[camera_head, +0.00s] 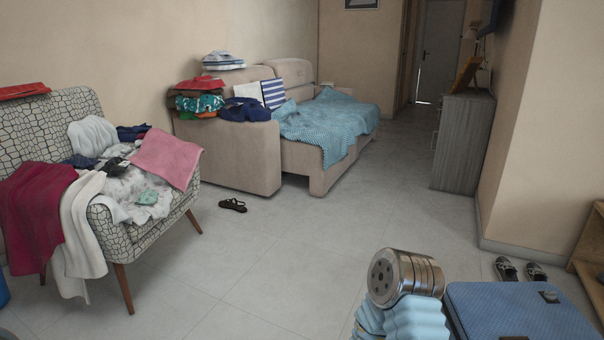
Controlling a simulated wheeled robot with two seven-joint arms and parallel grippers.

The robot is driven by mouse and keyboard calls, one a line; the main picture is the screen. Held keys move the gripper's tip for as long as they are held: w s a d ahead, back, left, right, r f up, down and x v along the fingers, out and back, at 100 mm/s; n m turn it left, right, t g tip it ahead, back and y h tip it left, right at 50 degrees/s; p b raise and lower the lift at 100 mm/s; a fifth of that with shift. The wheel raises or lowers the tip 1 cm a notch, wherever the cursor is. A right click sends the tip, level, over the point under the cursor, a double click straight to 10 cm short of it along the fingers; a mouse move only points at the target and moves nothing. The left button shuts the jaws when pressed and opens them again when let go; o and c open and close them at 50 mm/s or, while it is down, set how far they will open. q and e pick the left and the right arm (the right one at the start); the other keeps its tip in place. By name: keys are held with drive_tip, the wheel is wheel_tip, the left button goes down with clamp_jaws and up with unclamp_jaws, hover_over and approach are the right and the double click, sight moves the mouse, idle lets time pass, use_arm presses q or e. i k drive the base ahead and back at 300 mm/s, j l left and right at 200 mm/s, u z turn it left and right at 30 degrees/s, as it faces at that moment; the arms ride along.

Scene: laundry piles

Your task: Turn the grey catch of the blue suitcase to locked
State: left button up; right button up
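The blue suitcase (505,315) lies flat at the bottom right, with its near part cut off by the frame. A small dark grey fitting (549,297) sits on its top near the right side; it may be the catch, but it is too small to tell which way it is turned. A brown patch shows at the suitcase's bottom edge. Neither of my grippers is in view.
Dark shoes (520,270) lie behind the suitcase by the wall. A wooden shelf (588,240) is at the right edge. A clothes-covered armchair (160,225) stands left, a sofa (235,155) behind. Black sandals (232,205) lie mid-floor. The central floor is mostly clear.

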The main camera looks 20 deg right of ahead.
sight(550, 296)
drive_tip(key=i+z, duration=0.2)
drive_tip(key=z, duration=0.2)
drive_tip(key=i+j+z, duration=0.1)
drive_tip(key=z, duration=0.35)
drive_tip(key=i+j+z, duration=0.15)
drive_tip(key=z, duration=0.25)
drive_tip(key=i+j+z, duration=0.2)
drive_tip(key=z, duration=0.25)
drive_tip(key=i+j+z, duration=0.1)
drive_tip(key=z, duration=0.3)
drive_tip(key=j+z, duration=0.45)
drive_tip(key=i+l, duration=0.05)
